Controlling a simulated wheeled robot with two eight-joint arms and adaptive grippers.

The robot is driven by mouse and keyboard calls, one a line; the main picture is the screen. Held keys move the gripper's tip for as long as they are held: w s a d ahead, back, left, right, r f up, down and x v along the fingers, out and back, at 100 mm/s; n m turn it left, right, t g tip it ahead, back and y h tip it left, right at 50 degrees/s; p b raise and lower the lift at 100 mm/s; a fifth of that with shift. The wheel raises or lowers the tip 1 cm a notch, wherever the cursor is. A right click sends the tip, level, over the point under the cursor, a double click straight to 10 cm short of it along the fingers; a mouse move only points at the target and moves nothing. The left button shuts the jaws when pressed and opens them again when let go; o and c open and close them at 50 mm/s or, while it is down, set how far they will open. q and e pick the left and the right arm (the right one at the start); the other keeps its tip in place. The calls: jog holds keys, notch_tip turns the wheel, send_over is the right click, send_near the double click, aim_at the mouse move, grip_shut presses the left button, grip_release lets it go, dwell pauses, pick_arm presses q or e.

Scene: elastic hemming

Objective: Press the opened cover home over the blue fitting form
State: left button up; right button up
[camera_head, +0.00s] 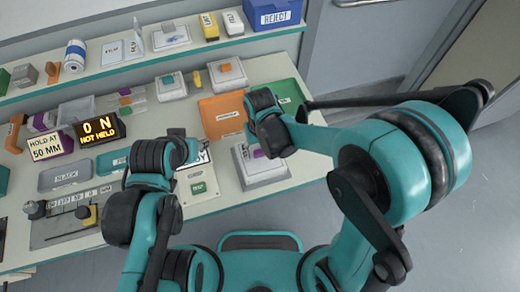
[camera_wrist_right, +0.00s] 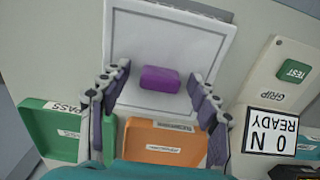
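A purple block (camera_wrist_right: 160,79) lies on a pale square base (camera_wrist_right: 160,40) in the right wrist view. In the head view the base (camera_head: 262,175) sits near the table's front edge, and the block is mostly hidden behind my right gripper. My right gripper (camera_wrist_right: 157,98) is open, its fingers on either side of the block with gaps and nothing between them touching it. In the head view the right gripper (camera_head: 268,130) is over the base. My left gripper (camera_head: 188,150) is near the READY display; its fingers are too small to read. I cannot identify an opened cover or a blue fitting form.
An orange tray (camera_head: 220,117) and a green PASS tray (camera_head: 287,92) lie behind the base. A TEST button panel (camera_wrist_right: 283,74) and a READY display (camera_wrist_right: 269,131) are beside it. A lit sign (camera_head: 100,130) reads 0 N NOT HELD. A blue REJECT bin (camera_head: 273,15) stands on the shelf.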

jog(key=shift+r, duration=0.1)
notch_tip(320, 180, up, 12)
dwell(0.6)
dwell(0.4)
jog(key=s+d+f+m+t+b, duration=0.1)
jog(key=s+d+t+b, duration=0.1)
jog(key=d, duration=0.7)
jog(key=s+d+f+m+t+b, duration=0.1)
jog(key=s+d+m+t+b, duration=0.1)
jog(key=d+t, duration=0.3)
jog(key=s+d+b, duration=0.1)
jog(key=d, duration=0.2)
jog(key=shift+d+f+m, duration=0.3)
jog(key=shift+d+f, duration=0.1)
jog(key=shift+s, duration=0.1)
dwell(1.4)
